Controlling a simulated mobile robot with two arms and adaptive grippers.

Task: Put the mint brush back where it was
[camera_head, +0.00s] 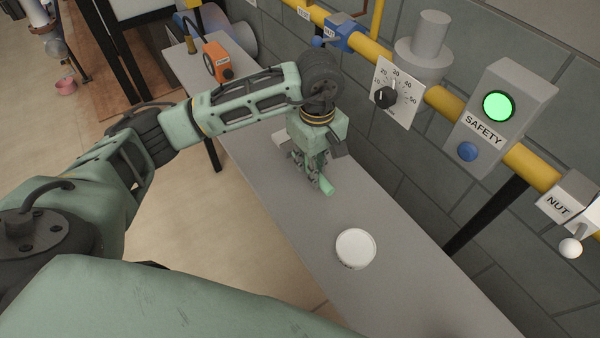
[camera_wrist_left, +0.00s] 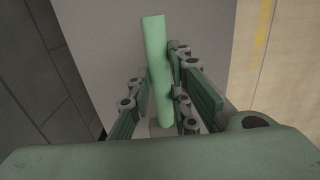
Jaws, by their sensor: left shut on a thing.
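The mint brush (camera_head: 328,189) shows in the head view at the fingertips of my left gripper (camera_head: 314,182), low over the grey table. In the left wrist view the mint brush (camera_wrist_left: 156,70) is a long pale green bar between the two fingers of the left gripper (camera_wrist_left: 160,95). The left gripper is shut on it. Its lower part is partly hidden by the fingers. I cannot tell whether the brush touches the table. My right gripper is not in view.
A round white dish (camera_head: 356,249) sits on the grey table (camera_head: 300,225), nearer than the gripper. An orange box (camera_head: 217,61) stands at the table's far end. A yellow pipe (camera_head: 450,107) with a dial (camera_head: 397,92) and safety box (camera_head: 499,112) runs along the wall.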

